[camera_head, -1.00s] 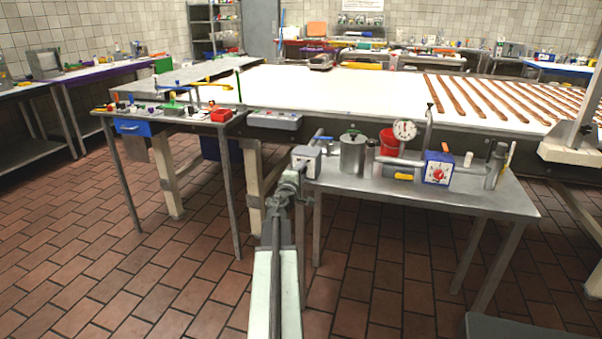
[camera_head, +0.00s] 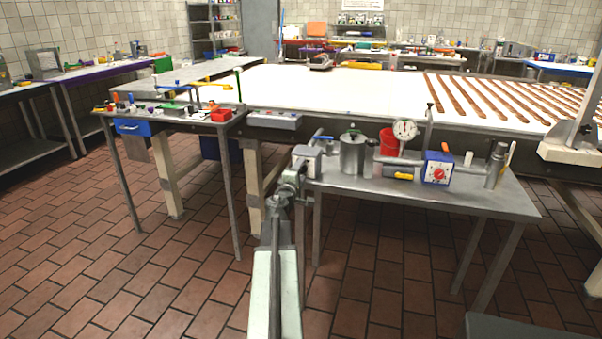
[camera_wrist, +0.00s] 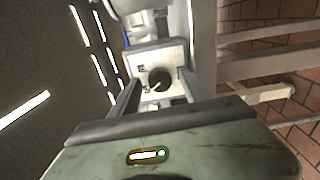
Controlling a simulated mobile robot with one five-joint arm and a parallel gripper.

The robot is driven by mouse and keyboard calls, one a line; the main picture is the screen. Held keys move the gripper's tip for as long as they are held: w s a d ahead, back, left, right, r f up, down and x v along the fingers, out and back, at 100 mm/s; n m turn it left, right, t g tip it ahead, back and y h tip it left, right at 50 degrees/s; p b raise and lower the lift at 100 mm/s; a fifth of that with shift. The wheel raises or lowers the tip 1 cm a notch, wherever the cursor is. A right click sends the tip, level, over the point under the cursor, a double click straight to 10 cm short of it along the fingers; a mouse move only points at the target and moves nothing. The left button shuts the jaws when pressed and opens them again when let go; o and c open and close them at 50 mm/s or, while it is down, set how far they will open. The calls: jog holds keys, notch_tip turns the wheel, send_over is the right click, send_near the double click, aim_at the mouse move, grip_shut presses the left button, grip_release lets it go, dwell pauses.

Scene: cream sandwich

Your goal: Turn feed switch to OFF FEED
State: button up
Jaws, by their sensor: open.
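The feed switch looks to be the small grey box (camera_head: 306,160) at the near left corner of the front metal table. In the wrist view its pale face plate (camera_wrist: 172,55) carries a round black knob (camera_wrist: 160,78) with a light pointer line slanting to the lower left. The small markings on the plate are too blurred to read. My gripper (camera_wrist: 158,88) is open, with one finger on each side of the knob. I cannot tell whether the fingers touch it. In the head view my gripper (camera_head: 294,176) is just in front of the box.
A lidded metal pot (camera_head: 352,154), a dial gauge (camera_head: 405,130), a red bucket (camera_head: 389,142) and a blue box with a red dial (camera_head: 437,168) stand to the right on the front table (camera_head: 470,196). Tiled floor (camera_head: 180,270) is open at the left.

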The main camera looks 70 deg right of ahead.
jog(key=a, duration=0.7)
jog(key=shift+s+a, duration=0.2)
jog(key=shift+a, duration=0.05)
